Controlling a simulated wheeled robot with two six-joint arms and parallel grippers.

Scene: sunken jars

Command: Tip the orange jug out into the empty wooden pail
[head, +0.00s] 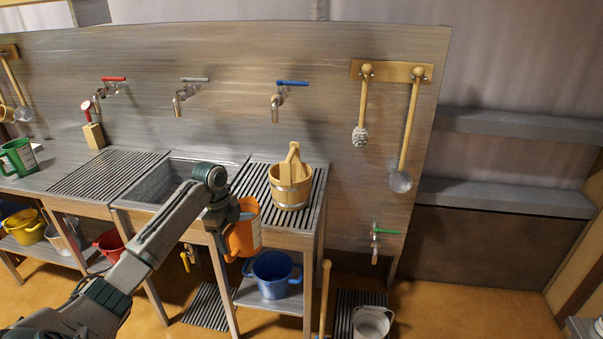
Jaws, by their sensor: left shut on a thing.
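The wooden pail (290,193) stands upright on the right-hand slatted drainboard, with a wooden handle piece rising from it. Its inside is mostly hidden from this angle. My left gripper (232,218) is shut on the orange jug (244,238) and holds it in front of the counter's front edge, left of and lower than the pail. The jug looks about upright, and its left side is hidden by the gripper. Jug and pail are apart in the picture. My right gripper is not in view.
A grey sink (165,180) lies left of the pail. A tap with a blue lever (291,83) is on the wall above the pail. A blue bucket (273,274) sits on the shelf below. A green jug (19,157) stands at far left.

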